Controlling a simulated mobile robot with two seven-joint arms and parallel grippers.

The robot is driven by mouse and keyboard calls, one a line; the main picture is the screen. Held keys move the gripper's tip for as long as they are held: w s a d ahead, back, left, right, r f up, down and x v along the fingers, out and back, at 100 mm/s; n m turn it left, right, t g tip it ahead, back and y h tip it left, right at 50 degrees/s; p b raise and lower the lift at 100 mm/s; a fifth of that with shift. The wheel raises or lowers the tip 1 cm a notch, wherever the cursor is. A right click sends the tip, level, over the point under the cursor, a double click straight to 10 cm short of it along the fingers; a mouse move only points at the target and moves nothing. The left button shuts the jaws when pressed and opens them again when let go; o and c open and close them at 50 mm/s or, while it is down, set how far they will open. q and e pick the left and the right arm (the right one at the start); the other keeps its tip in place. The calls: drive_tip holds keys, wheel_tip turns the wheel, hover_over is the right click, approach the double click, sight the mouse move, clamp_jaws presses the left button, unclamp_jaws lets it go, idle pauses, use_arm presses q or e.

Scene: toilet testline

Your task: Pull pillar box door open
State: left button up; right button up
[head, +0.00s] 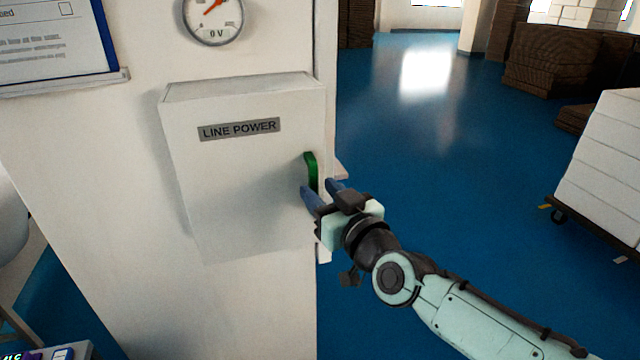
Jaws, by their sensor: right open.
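The pillar box (240,175) is a pale grey box on the white pillar, with a "LINE POWER" label on its front. Its door looks shut. A green handle (311,170) stands upright at the right edge of the door. My right gripper (319,188) is open, its two blue fingers pointing up at the lower part of the handle, one on each side in the picture. I cannot tell whether the fingers touch the handle. My left gripper is not in view.
A round gauge (213,18) reading "0 V" is above the box. A framed notice (55,40) hangs at upper left. Blue floor (430,120) lies open to the right. A cart with a white stack (605,165) stands at the right edge.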

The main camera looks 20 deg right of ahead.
drive_tip(key=shift+w+a, duration=0.15)
drive_tip(key=shift+w, duration=0.35)
clamp_jaws()
